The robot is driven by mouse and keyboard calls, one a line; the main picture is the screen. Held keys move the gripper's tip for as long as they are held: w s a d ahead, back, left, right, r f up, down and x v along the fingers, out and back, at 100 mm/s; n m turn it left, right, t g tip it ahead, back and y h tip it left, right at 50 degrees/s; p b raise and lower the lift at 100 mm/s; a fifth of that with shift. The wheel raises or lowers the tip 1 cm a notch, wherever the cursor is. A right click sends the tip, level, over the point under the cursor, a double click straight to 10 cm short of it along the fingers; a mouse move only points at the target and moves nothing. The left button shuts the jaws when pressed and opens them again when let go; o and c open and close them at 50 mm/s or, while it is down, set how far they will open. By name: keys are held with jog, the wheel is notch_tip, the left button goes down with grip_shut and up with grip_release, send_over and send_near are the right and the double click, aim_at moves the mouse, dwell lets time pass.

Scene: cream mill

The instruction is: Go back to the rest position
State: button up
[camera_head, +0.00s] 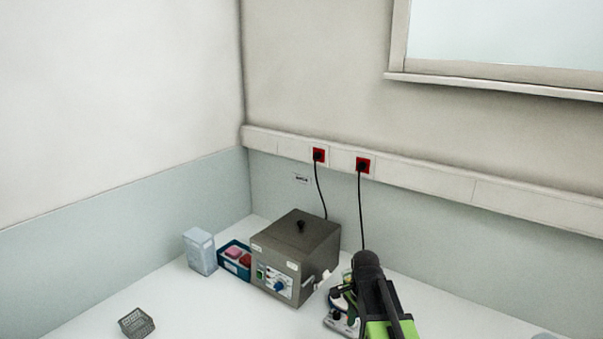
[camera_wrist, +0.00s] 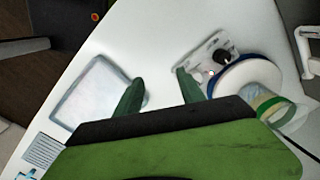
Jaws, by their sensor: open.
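My gripper (camera_wrist: 160,86) shows in the wrist view with its two green fingers apart and nothing between them. It is above the white worktop (camera_wrist: 150,40). In the head view my dark and green arm is at the lower right, and the fingertips cannot be made out there. A machine with a white base, a black knob and a blue-rimmed white disc (camera_wrist: 243,76) lies just right of the right finger in the wrist view. In the head view my arm partly hides a machine (camera_head: 341,312), perhaps the same one.
A grey metal box (camera_head: 297,247) with a blue dial stands near the wall. Left of it are a blue tray (camera_head: 234,268) with pink items and a clear container (camera_head: 200,252). A grey basket (camera_head: 136,323) is at front left. A pale square (camera_wrist: 90,93) lies left of my fingers.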

jog(key=s+f+n, duration=0.1)
jog(key=s+n, duration=0.1)
jog(key=s+f+n+b, duration=0.1)
jog(key=s+n, duration=0.2)
jog(key=s+f+n, duration=0.1)
jog(key=s+n, duration=0.1)
jog(key=n, duration=0.1)
jog(key=shift+s+f, duration=0.25)
jog(key=shift+f, duration=0.05)
jog(key=shift+s+n, duration=0.35)
jog(key=shift+n, duration=0.75)
jog(key=n, duration=0.2)
jog(key=shift+w+n, duration=0.15)
jog(key=shift+n, duration=0.25)
